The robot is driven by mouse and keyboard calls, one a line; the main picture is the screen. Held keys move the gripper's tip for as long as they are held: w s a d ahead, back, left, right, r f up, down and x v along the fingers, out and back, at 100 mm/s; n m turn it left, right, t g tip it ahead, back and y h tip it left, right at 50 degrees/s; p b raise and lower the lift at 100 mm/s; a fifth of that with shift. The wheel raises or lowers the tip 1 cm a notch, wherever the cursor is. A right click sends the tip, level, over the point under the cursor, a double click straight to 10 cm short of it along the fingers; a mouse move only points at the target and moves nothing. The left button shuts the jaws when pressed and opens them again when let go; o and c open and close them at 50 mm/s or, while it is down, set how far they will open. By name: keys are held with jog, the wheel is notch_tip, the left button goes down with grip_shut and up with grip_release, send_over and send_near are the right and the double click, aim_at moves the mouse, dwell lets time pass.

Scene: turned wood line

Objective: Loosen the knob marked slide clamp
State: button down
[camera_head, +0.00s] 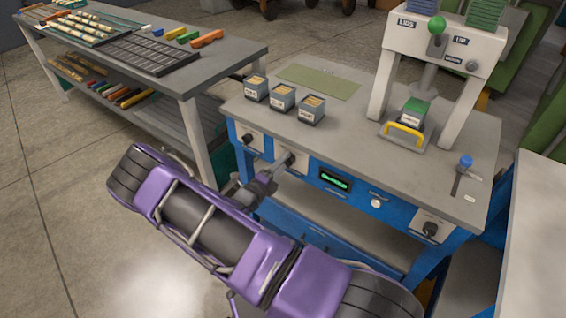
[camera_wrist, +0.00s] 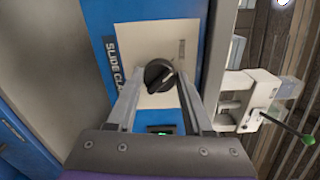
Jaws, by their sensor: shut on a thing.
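A green display (camera_head: 335,181) and a round white button (camera_head: 376,202) sit right of my gripper. Another black knob (camera_head: 248,138) is to the left, and one more (camera_head: 430,229) at far right. A white press frame (camera_head: 440,50) and small bins (camera_head: 283,98) stand on the bench.

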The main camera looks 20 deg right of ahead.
jog(key=shift+n, duration=0.3)
jog(key=shift+c, duration=1.5)
grip_release()
jog(key=shift+s+a, duration=0.1)
jog(key=shift+a, duration=0.05)
jog(key=v, duration=1.7)
jog(key=shift+a, duration=0.1)
